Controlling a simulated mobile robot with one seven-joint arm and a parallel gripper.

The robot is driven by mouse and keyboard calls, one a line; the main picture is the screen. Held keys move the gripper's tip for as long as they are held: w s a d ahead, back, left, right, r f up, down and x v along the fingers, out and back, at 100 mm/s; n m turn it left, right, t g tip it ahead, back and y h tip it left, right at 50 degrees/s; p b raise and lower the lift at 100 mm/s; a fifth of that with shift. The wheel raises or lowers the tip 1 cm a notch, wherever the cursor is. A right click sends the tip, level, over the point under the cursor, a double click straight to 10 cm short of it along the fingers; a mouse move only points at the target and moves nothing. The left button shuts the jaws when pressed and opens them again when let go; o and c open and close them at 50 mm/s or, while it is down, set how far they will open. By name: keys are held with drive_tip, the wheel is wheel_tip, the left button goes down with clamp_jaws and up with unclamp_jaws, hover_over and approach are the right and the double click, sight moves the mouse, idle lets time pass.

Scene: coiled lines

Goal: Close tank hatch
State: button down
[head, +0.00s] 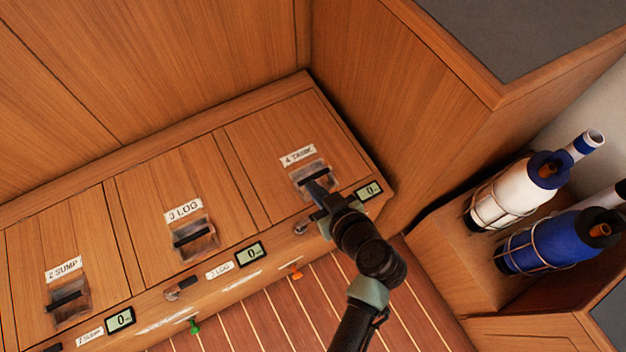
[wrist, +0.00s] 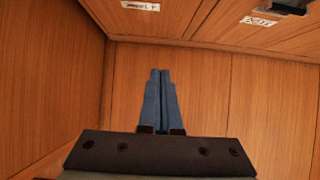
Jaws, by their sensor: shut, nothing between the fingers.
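The tank hatch (head: 262,150) is a wooden lid labelled "4 TANK" at the right end of a wooden bench in the head view. It looks flush with the bench top. Its recessed handle (head: 306,170) lies near the lid's front edge, partly hidden by my gripper. My gripper (head: 314,186) is over this recess in the head view. Whether it touches the handle cannot be told. In the wrist view its blue fingers (wrist: 160,98) are together with nothing between them, in front of wooden panelling.
The log hatch (head: 160,205) and sump hatch (head: 40,250) lie flat to the left. Small displays (head: 368,190) line the bench front. A wooden wall (head: 390,110) rises close on the right. Bottles (head: 510,190) stand in holders farther right.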

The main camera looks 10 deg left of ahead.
drive_tip(key=w+a+f+b, duration=0.3)
drive_tip(key=w+f, duration=0.2)
drive_tip(key=f, duration=0.3)
drive_tip(key=shift+a+f, duration=0.2)
drive_tip(key=shift+f, duration=0.05)
drive_tip(key=shift+s, duration=0.1)
drive_tip(key=shift+t+y, duration=0.4)
drive_tip(key=shift+t, duration=0.2)
drive_tip(key=f+b, duration=0.3)
drive_tip(key=b, duration=0.1)
drive_tip(key=s+d+f+b, duration=0.1)
drive_tip(key=f+b, duration=0.2)
drive_tip(key=b, duration=0.1)
drive_tip(key=s+f+b, duration=0.1)
drive_tip(key=f+b, duration=0.2)
drive_tip(key=b, duration=0.1)
drive_tip(key=shift+d+b, duration=0.2)
drive_tip(key=shift+b, duration=0.1)
drive_tip(key=shift+w+r, duration=0.1)
drive_tip(key=shift+r, duration=0.05)
